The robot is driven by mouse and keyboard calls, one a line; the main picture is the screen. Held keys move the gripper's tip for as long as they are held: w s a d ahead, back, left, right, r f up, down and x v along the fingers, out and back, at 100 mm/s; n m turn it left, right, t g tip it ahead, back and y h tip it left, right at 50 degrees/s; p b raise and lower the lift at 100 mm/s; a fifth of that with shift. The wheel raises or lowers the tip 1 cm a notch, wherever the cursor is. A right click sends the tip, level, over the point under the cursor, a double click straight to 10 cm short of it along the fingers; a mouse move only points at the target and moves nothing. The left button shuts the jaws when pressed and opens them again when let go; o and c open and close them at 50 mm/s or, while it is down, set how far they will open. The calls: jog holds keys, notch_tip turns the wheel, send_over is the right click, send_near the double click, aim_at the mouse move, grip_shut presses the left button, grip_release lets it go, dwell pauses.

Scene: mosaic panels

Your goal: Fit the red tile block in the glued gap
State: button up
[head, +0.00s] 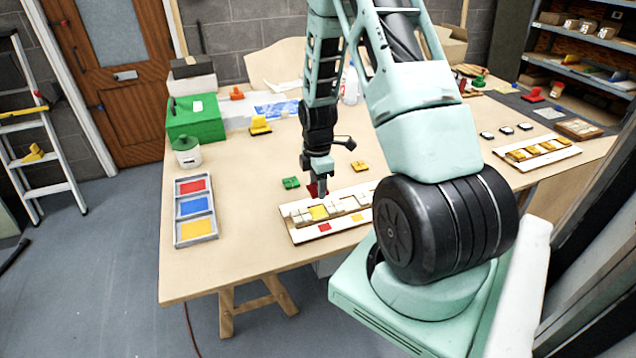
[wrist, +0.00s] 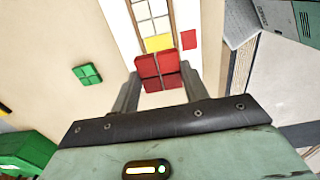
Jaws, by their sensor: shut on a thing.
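The red tile block (wrist: 158,66), a small grid of red squares, is held between the two fingers of my gripper (wrist: 160,80). In the head view the red block (head: 312,190) shows under the fingers, at the back edge of the mosaic panel (head: 296,238). The panel has raised white tile blocks and a yellow block (head: 318,212); the yellow block (wrist: 158,43) is just beyond the red one in the wrist view. A flat red patch (head: 324,227) and a yellow patch (head: 357,217) mark the panel's front strip. The glued gap is not clearly visible; the held block hides part of the panel.
A green block (head: 291,183) and an orange-yellow block (head: 360,166) lie behind the panel. A grey tray (head: 179,240) with red, blue and yellow sections stands at left. A second panel (head: 540,153) lies at right. Table between tray and panel is bare.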

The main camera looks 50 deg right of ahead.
jog(key=b, duration=0.4)
send_over(318, 212)
jog(key=shift+a+f, duration=0.1)
jog(key=shift+f, duration=2.75)
jog(key=shift+f+b, duration=0.45)
jog(key=shift+f, duration=0.65)
jog(key=o, duration=1.1)
notch_tip(318, 212, up, 18)
jog(key=shift+f+b, duration=0.25)
jog(key=shift+b, duration=0.8)
